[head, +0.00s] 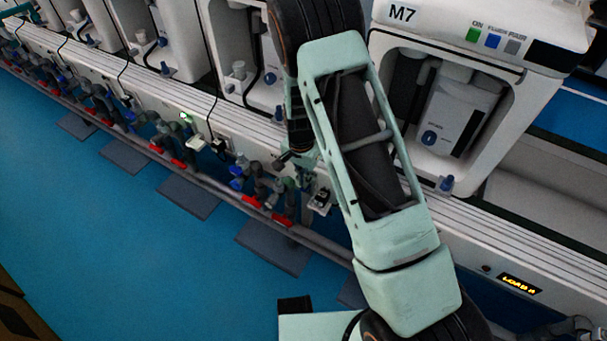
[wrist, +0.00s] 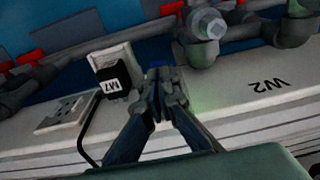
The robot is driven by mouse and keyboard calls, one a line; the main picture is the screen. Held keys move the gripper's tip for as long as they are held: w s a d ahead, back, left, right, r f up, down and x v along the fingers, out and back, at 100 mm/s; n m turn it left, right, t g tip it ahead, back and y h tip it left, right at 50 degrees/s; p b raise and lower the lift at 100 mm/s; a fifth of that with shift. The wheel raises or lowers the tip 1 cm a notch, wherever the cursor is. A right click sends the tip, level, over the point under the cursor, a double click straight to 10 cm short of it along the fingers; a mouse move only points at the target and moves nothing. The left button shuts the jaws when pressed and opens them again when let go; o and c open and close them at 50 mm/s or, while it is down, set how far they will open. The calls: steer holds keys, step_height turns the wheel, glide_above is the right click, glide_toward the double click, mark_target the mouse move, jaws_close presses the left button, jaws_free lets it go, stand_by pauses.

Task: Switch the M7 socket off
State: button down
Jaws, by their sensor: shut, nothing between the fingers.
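In the wrist view, a black plug labelled M7 (wrist: 114,86) sits in a pale socket (wrist: 113,57) on the rail's front face. My gripper (wrist: 158,76) is shut and empty, with its tips just right of the plug and socket, apart from the label. Whether the tips touch the socket's edge cannot be told. The socket's switch and its position cannot be made out. In the head view, my gripper (head: 287,158) is by the rail, partly hidden by my arm. A socket with a black plug (head: 321,198) shows to its right. The M7 machine (head: 460,100) stands at right.
In the wrist view, another socket plate (wrist: 68,113) lies left of the plug's cable. Grey pipes (wrist: 206,25) and red valve handles (wrist: 172,8) crowd around the tips. A W2 label (wrist: 269,86) is on the rail. The blue floor (head: 110,230) is clear at left.

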steer(key=shift+f, duration=0.45)
steer(key=shift+s+a+f+t+h, duration=0.15)
steer(key=shift+s+t+h, duration=0.1)
steer(key=shift+t+h, duration=0.35)
stand_by(0.5)
